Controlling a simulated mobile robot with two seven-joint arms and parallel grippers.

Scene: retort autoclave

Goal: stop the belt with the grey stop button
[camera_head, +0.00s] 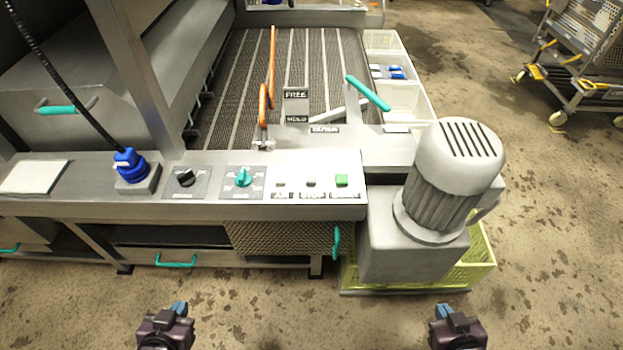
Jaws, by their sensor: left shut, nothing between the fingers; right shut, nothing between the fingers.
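The control panel (210,207) runs along the front of the belt machine. At its right end sit a green button (341,180) and two small greyish buttons, one in the middle (311,183) and one on the left (281,184). Their labels are too small to read, so I cannot tell which grey one is stop. The slatted belt (300,62) lies behind the panel. My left gripper (179,308) and my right gripper (443,311) are both shut and empty, low in the view in front of the machine, apart from the panel.
A black knob (186,177), a teal knob (243,176) and a blue plug (130,164) stand left of the buttons. A large grey motor (440,190) rises to the right. Orange levers (271,70) stand behind the panel. The floor in front is clear.

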